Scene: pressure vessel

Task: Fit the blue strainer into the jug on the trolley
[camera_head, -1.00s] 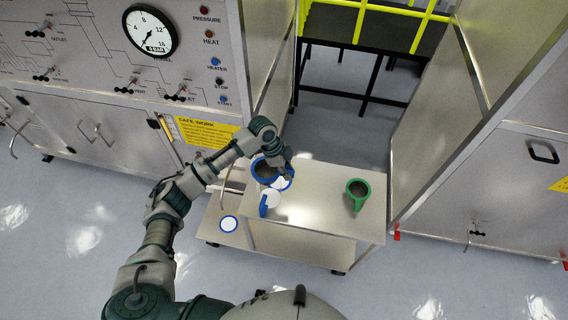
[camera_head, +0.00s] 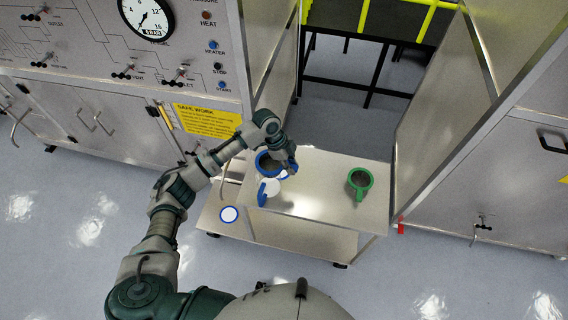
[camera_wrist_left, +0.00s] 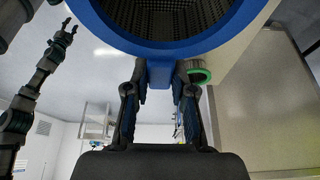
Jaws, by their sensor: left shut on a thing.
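The blue strainer (camera_wrist_left: 165,45), a blue ring with dark mesh inside, fills the top of the left wrist view. My left gripper (camera_wrist_left: 158,85) is shut on its blue handle. In the head view my left gripper (camera_head: 290,166) is over the far left corner of the trolley top, with a dark-centred blue ring (camera_head: 258,165) just left of it. A white round piece with a blue handle (camera_head: 262,194) sits just below it on the trolley; I cannot tell whether this is the jug. Whether the strainer touches anything below is hidden.
A green-rimmed vessel with a handle (camera_head: 361,180) stands on the right of the trolley top (camera_head: 318,200). Steel cabinet walls stand behind and to the right. The trolley's front middle is clear.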

